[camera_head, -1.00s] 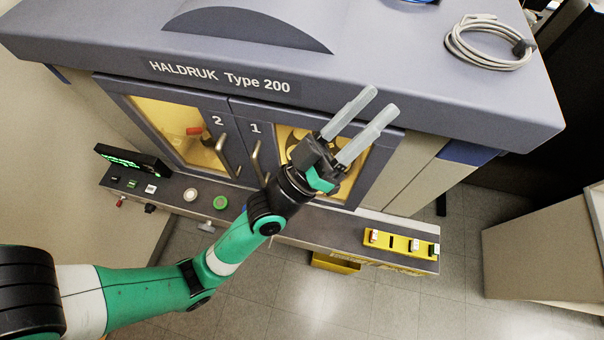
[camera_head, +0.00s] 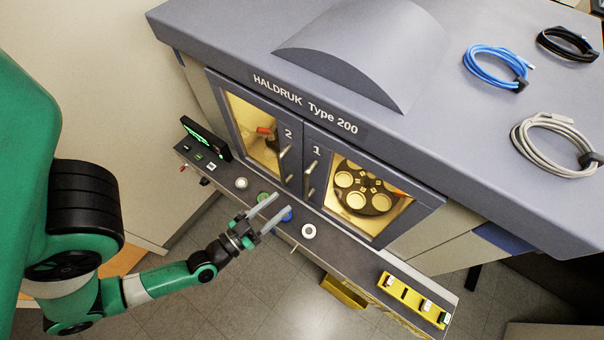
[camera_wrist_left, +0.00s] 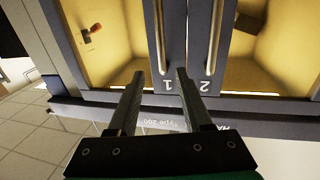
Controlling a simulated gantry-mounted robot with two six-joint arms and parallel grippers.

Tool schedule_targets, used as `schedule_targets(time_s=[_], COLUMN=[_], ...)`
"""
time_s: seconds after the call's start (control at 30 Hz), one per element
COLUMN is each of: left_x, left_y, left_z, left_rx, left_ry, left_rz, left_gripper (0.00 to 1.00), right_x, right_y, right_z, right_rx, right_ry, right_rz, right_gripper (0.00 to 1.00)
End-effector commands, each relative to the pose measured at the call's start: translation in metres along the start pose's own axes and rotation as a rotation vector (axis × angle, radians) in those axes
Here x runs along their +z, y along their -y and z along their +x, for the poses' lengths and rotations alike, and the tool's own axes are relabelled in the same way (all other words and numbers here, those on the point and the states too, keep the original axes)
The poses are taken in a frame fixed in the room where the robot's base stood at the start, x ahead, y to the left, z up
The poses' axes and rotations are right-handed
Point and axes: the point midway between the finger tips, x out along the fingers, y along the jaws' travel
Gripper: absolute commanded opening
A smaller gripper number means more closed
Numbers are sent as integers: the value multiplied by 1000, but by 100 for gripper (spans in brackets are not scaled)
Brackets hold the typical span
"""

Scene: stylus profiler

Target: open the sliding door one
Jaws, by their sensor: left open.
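Sliding door one (camera_head: 421,196) is the right door of the machine front, marked 1, with a glass window and a vertical bar handle (camera_head: 309,181) at its left edge. It appears closed against door two (camera_head: 294,168). My left gripper (camera_head: 282,204) is open and empty, in front of and below the handles, apart from them in the head view. In the left wrist view, upside down, its two fingers (camera_wrist_left: 160,75) are spread below the handle of door one (camera_wrist_left: 160,38); the handle of door two (camera_wrist_left: 215,38) is to the right. My right gripper is not in view.
A ledge (camera_head: 340,246) with buttons, a small green-lit display (camera_head: 207,138) and a yellow rack (camera_head: 412,298) runs below the doors. Inside door one's window is a dark round plate (camera_head: 366,190). Coiled cables (camera_head: 497,66) lie on top. Open floor lies in front.

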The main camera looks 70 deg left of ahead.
Motion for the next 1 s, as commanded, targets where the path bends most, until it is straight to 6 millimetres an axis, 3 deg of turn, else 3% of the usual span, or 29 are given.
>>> schedule_targets(time_s=[0.2,0.47,0.57,0.8,1.0], left_x=[2,1,3,0,2], left_y=[4,2,6,4,4], left_z=[-4,15,26,85,108], left_rx=[-10,-7,-18,-11,-10], left_ry=[6,-5,6,4,7], left_rz=[12,8,12,10,9], left_gripper=[50,50,50,50,50], right_x=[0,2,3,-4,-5], right_y=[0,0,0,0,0], right_z=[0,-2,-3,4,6], right_rx=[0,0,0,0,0], right_ry=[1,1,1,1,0], right_rz=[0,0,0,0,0], right_gripper=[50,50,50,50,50])
